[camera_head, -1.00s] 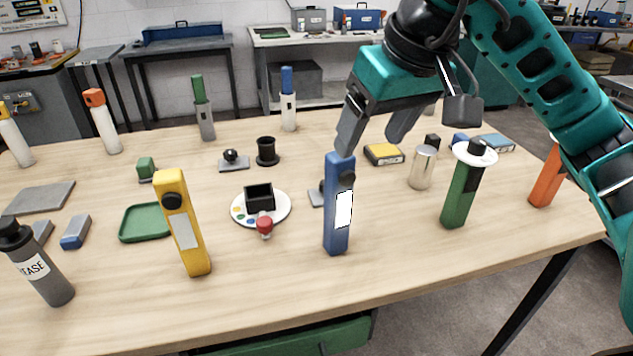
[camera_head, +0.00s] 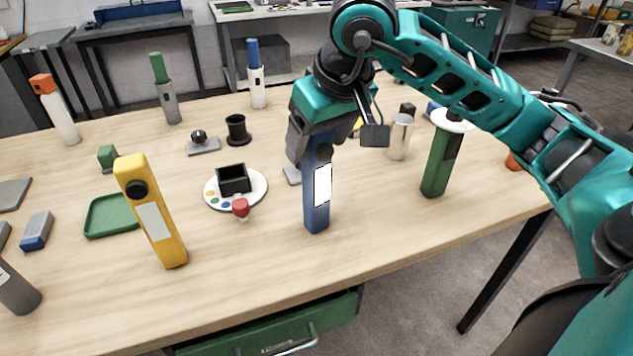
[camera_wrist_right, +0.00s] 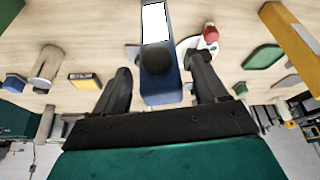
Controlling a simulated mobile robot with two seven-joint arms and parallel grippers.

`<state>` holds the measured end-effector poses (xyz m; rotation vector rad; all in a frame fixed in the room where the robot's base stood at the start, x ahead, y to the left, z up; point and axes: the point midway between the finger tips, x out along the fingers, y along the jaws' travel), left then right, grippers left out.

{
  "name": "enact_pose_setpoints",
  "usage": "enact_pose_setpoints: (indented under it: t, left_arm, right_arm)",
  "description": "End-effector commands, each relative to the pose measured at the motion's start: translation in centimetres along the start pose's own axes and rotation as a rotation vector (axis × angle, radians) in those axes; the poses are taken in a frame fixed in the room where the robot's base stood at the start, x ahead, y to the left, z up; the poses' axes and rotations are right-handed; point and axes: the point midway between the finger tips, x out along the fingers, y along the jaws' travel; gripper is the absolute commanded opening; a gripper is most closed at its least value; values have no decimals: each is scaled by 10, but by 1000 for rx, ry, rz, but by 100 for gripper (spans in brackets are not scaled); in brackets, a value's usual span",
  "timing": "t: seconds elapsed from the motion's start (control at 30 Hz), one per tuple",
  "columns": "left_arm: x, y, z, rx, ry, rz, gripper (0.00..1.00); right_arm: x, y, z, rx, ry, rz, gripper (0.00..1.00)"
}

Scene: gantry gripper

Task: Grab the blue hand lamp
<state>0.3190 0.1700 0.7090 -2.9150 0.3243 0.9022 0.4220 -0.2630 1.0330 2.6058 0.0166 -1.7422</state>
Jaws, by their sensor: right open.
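The blue hand lamp (camera_head: 317,205) stands upright near the front middle of the table, with a white panel and a dark round knob on its front. In the right wrist view the blue lamp (camera_wrist_right: 160,82) lies between the two fingers, with a gap on either side. My right gripper (camera_head: 308,150) is open at the upper part of the lamp. In the right wrist view its fingers (camera_wrist_right: 162,78) are spread on both sides of the lamp. In the head view the gripper partly covers the lamp's top. My left gripper is not in view.
A yellow hand lamp (camera_head: 152,215) stands left of the blue one and a green hand lamp (camera_head: 437,165) stands to its right. A white round palette (camera_head: 257,190) with a black box and a red-topped piece is close by on the left. The table front is clear.

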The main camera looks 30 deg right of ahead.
Motion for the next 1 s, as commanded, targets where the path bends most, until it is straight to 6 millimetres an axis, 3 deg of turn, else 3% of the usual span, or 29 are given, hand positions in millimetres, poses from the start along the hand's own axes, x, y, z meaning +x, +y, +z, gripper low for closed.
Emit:
enact_pose_setpoints:
  t: [0.2, 0.47, 1.0]
  left_arm:
    - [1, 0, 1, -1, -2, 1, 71]
    - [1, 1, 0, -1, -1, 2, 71]
    - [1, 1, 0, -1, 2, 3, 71]
  right_arm:
    - [26, -1, 1, 0, -2, 0, 72]
    - [27, -1, 0, 0, 1, 0, 71]
    - [27, -1, 0, 0, 1, 0, 20]
